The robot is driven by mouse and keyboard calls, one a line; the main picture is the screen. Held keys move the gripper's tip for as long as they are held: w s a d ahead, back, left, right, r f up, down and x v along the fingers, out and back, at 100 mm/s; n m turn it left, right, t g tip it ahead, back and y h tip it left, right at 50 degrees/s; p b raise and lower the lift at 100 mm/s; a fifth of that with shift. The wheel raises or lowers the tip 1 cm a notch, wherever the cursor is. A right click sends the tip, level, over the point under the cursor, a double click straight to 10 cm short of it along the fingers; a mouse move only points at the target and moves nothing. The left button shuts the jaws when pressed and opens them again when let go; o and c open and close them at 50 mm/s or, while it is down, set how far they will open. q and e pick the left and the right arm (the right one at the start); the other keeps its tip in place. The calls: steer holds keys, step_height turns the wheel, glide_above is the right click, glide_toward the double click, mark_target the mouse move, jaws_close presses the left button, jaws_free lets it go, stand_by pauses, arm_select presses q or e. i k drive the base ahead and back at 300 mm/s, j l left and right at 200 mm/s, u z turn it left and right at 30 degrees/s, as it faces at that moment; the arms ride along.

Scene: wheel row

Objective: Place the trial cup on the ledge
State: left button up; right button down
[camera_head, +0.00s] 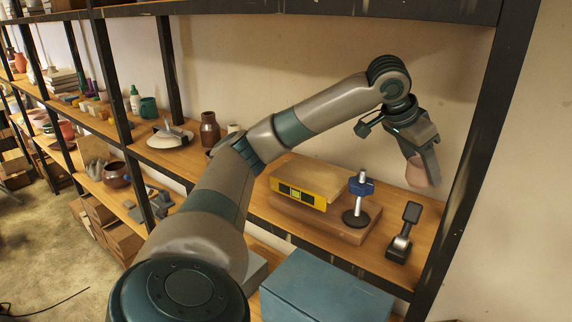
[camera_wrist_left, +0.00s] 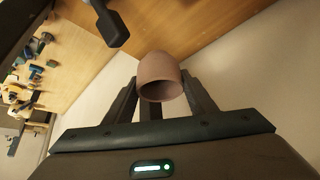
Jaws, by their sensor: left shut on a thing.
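The trial cup is a small reddish-brown cup (camera_head: 417,173) held by my left gripper (camera_head: 421,160) at the right end of the shelf. In the left wrist view, the cup (camera_wrist_left: 160,74) sits between the two fingers, with its dark opening facing the camera. The gripper is shut on it. The cup appears to be in the air above the wooden shelf board (camera_head: 345,244). I cannot tell which surface is the ledge; this board is the nearest one. My right gripper is not in view.
A dark upright post (camera_head: 470,170) bounds the right side.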

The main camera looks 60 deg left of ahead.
mark_target(303, 170)
steer(key=u, duration=1.5)
steer(key=j, duration=1.05)
